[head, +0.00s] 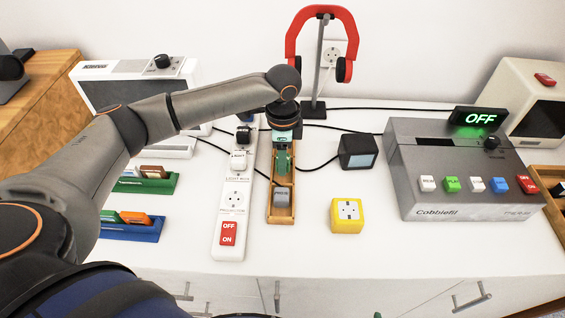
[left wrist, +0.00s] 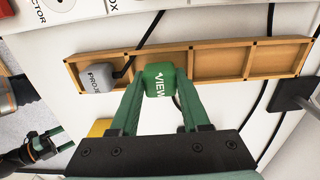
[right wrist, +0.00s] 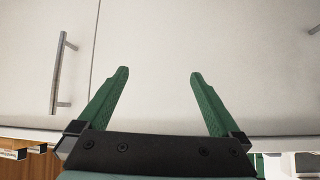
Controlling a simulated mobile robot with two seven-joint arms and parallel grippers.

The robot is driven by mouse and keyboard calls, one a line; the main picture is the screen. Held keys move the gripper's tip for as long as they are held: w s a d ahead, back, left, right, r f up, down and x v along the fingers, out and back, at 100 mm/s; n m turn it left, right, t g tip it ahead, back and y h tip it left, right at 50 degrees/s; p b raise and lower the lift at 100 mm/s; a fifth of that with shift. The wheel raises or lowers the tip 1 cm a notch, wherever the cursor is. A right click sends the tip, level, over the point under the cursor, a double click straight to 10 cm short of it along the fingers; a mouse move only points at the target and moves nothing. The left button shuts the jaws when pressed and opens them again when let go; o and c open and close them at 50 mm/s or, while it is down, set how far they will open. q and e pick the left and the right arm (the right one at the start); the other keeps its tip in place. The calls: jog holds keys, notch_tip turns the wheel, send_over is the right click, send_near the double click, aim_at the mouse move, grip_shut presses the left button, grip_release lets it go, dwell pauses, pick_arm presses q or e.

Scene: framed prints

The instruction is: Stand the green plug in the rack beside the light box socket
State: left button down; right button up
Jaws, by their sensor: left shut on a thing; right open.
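My left gripper (left wrist: 160,88) is shut on the green plug (left wrist: 160,78), whose top reads "VIEW". In the head view the left gripper (head: 283,158) points down over the wooden rack (head: 271,206). The rack (left wrist: 222,80) has a row of compartments; the green plug is at the one next to the grey plug (left wrist: 97,78). I cannot tell whether it touches the rack floor. My right gripper (right wrist: 158,85) is open and empty.
A yellow socket cube (head: 347,216) and a dark cube (head: 357,151) stand right of the rack. A grey button box (head: 455,170) is at right. Black cables cross the table. My right gripper faces white drawers (right wrist: 155,40).

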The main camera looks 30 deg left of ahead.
pick_arm(q)
jog(key=shift+f, duration=0.75)
jog(key=shift+f, duration=0.1)
jog(key=c, duration=0.7)
grip_release()
jog(key=shift+f, duration=0.1)
jog(key=shift+o, duration=0.2)
